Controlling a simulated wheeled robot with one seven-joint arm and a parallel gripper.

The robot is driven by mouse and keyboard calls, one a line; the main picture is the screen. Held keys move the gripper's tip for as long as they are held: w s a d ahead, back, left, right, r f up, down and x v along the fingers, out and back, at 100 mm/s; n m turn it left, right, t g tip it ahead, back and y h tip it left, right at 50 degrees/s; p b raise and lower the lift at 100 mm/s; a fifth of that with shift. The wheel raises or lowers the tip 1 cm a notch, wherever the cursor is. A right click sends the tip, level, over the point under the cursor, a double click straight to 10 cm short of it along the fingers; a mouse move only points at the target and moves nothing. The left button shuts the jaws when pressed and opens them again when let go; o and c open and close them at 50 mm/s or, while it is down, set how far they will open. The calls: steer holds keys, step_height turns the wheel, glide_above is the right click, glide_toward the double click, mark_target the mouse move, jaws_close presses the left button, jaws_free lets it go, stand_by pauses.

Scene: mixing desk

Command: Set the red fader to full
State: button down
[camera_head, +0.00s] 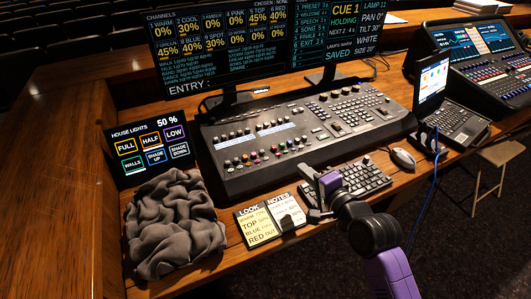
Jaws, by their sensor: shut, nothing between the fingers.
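The long dark lighting console (345,125) lies across the middle of the desk. A row of small coloured fader caps (255,154) runs along its left front part. Some look reddish, but they are too small to tell which is the red fader or how high it is set. My gripper (312,192), on the purple and black arm from the bottom right, is shut and empty. In the picture it is below the console's front edge, at the left end of the keyboard, apart from the fader caps. Its fingertips are hard to make out.
A keyboard (360,182) and a mouse (403,159) lie in front of the console. Note cards (258,222) and a crumpled grey cloth (172,225) lie to the left, near a house-lights panel (150,145). Monitors (235,45) stand behind; a laptop (432,85) is right.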

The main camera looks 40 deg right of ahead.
steer(key=shift+s+a+f+m+g, duration=0.1)
steer(key=shift+a+f+m+g, duration=0.25)
steer(key=shift+f+m, duration=0.25)
steer(key=shift+r, duration=0.1)
steer(key=p, duration=0.1)
glide_toward(271, 145)
steer(key=shift+w+d, duration=0.3)
steer(key=shift+w, duration=0.45)
steer(key=shift+w+d+f, duration=0.2)
steer(key=shift+w+f, duration=0.05)
steer(key=shift+w, duration=0.35)
steer(key=shift+w, duration=0.1)
steer(key=w, duration=0.2)
steer(key=w+d, duration=0.1)
steer(key=w, duration=0.1)
steer(key=w+b, duration=0.1)
steer(key=w, duration=0.1)
steer(key=shift+w+d, duration=0.1)
steer(key=shift+d, duration=0.3)
